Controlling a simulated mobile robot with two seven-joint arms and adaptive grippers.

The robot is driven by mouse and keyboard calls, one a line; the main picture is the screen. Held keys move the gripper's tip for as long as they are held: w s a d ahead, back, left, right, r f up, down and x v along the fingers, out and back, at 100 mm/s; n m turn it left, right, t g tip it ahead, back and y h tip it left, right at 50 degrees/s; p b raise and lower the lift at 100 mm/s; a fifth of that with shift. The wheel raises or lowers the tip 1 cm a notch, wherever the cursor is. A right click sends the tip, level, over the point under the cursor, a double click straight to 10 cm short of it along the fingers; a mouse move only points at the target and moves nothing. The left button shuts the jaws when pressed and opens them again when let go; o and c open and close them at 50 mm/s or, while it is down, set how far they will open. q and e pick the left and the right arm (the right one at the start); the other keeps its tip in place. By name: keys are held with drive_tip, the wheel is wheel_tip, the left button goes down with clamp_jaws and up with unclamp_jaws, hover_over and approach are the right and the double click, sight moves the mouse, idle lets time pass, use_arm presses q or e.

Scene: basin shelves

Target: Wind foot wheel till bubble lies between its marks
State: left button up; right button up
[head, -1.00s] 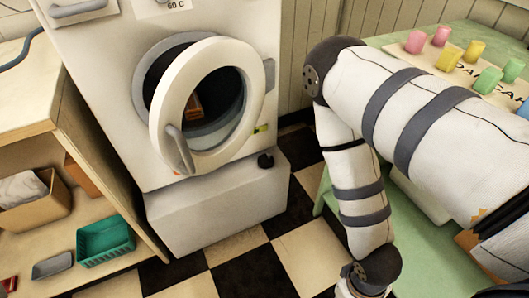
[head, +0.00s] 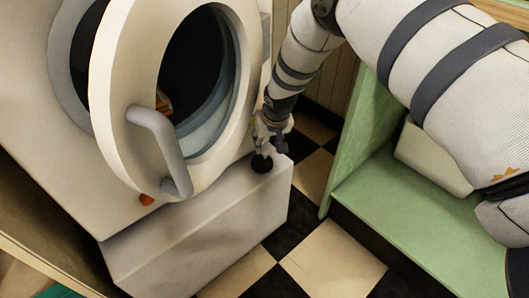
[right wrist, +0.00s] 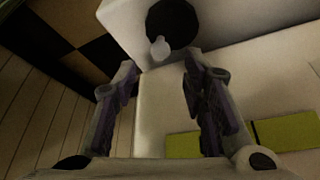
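The black foot wheel (head: 261,164) sits on the plinth's top at the machine's corner. It shows at the top of the right wrist view (right wrist: 176,18), with a small pale knob (right wrist: 160,48) on it. My right gripper (head: 264,145) is right above the wheel in the head view. In the right wrist view its two fingers (right wrist: 160,70) are apart, with nothing between them, and the wheel lies beyond the tips. The yellow-green level strip (right wrist: 288,131) with a dark mark is partly hidden by a finger; I cannot make out the bubble. My left gripper is out of view.
The washing machine's round door (head: 116,85) hangs open, with a grey handle (head: 160,150), left of my right arm. The plinth (head: 200,240) stands on a chequered floor (head: 335,265). A green bench (head: 420,225) is at the right, beneath my arm.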

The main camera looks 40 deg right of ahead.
sight(265, 151)
drive_tip(key=b+x, duration=0.1)
drive_tip(key=x, duration=0.3)
drive_tip(key=shift+s+f, duration=0.1)
drive_tip(key=shift+w+f+b, duration=0.3)
drive_tip(key=shift+f, duration=0.1)
drive_tip(key=shift+c, duration=0.3)
clamp_jaws()
drive_tip(key=shift+n, duration=0.4)
